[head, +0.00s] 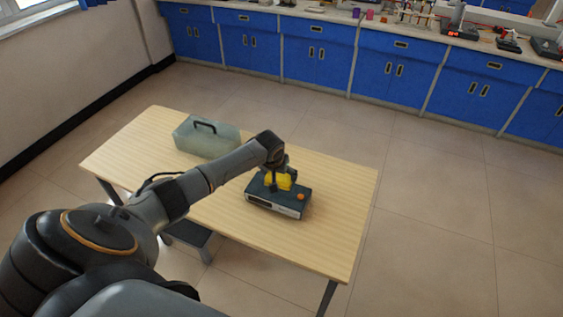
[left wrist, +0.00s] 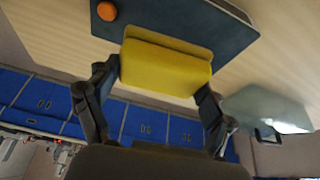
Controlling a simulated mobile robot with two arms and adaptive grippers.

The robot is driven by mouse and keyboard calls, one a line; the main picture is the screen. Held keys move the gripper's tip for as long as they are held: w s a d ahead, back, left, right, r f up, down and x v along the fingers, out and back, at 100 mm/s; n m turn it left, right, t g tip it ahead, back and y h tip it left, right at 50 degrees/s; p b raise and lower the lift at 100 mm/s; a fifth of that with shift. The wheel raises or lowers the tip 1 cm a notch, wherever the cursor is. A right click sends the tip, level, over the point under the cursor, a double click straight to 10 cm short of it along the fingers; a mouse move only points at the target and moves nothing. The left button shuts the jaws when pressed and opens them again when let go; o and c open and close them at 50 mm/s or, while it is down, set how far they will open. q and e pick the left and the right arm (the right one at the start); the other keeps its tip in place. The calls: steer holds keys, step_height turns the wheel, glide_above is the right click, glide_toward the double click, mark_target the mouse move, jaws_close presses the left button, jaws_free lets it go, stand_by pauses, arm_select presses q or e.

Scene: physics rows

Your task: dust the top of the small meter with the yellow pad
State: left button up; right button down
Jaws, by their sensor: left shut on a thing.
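The small meter (head: 281,199) is a dark box with a light front panel and an orange knob, lying on the wooden table. Its dark top (left wrist: 190,20) also shows in the left wrist view. The yellow pad (left wrist: 165,67) is held between the two fingers of my left gripper (left wrist: 160,85), which is shut on it. In the head view the pad (head: 278,180) is at the meter's top, left of the orange knob (head: 300,196). I cannot tell whether it touches the top. My right gripper is not in view.
A translucent box (head: 205,137) with a dark handle stands at the table's back left. The wooden table (head: 330,235) is bare to the right and in front of the meter. Blue cabinets (head: 330,53) line the far wall, with open floor between.

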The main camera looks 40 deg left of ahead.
arm_select(q)
steer(key=r+p, duration=0.2)
steer(key=r, duration=0.1)
steer(key=shift+w+d, duration=0.1)
steer(key=shift+d, duration=0.1)
steer(key=shift+r+p, duration=0.25)
steer(key=shift+p, duration=0.05)
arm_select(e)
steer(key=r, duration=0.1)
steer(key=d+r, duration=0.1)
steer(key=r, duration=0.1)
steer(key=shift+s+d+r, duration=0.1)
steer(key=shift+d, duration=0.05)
